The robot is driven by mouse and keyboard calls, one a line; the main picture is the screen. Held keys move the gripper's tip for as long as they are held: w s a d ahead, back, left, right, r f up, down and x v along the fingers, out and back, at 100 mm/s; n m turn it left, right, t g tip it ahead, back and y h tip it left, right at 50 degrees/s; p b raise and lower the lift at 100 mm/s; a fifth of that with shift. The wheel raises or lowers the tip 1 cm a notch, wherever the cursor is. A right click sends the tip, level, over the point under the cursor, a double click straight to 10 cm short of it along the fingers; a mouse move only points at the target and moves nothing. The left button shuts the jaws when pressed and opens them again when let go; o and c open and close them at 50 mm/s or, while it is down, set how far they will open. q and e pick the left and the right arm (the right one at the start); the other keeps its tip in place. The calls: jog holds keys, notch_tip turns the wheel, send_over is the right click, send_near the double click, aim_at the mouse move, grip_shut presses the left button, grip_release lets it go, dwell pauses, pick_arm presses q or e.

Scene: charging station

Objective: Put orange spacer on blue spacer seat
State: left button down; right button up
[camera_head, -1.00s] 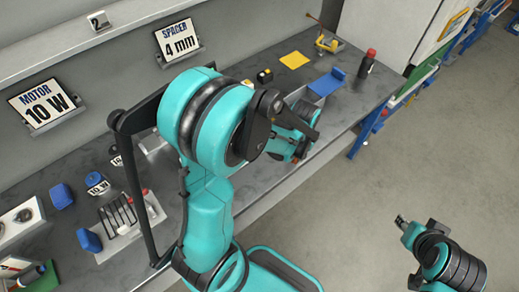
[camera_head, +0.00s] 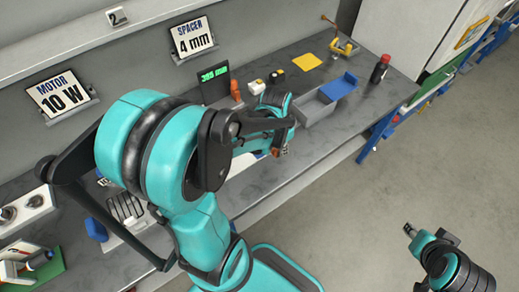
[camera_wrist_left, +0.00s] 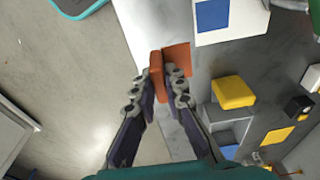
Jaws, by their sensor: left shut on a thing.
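My left gripper (camera_wrist_left: 168,82) is shut on an orange spacer (camera_wrist_left: 156,72), which stands on edge between the fingertips. A second orange surface (camera_wrist_left: 178,57) shows right behind it; I cannot tell whether it is the same piece. In the head view the left gripper (camera_head: 281,149) is over the bench front edge, with orange (camera_head: 275,152) at its tips. A white block with a blue square top (camera_wrist_left: 212,14), which looks like the blue seat, is ahead at the top of the wrist view, apart from the spacer. My right gripper (camera_head: 409,230) is over the floor; its fingers are too small to judge.
A grey bin (camera_head: 318,108) and blue tray (camera_head: 340,86) stand right of the left gripper. A yellow mat (camera_head: 306,62) and red-capped bottle (camera_head: 380,69) are further back. A green-digit display (camera_head: 214,76) stands behind my arm. A yellow block (camera_wrist_left: 233,93) shows in the wrist view.

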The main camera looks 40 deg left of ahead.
pick_arm(q)
jog(key=b, duration=0.3)
send_over(260, 154)
notch_tip(260, 154, down, 6)
jog(key=shift+r, duration=0.15)
jog(key=shift+w+f+b, duration=0.1)
jog(key=shift+f+b, duration=0.75)
jog(key=shift+f, duration=1.15)
jog(key=shift+r, duration=0.1)
jog(key=c, duration=1.6)
grip_release()
jog(key=shift+f, duration=0.2)
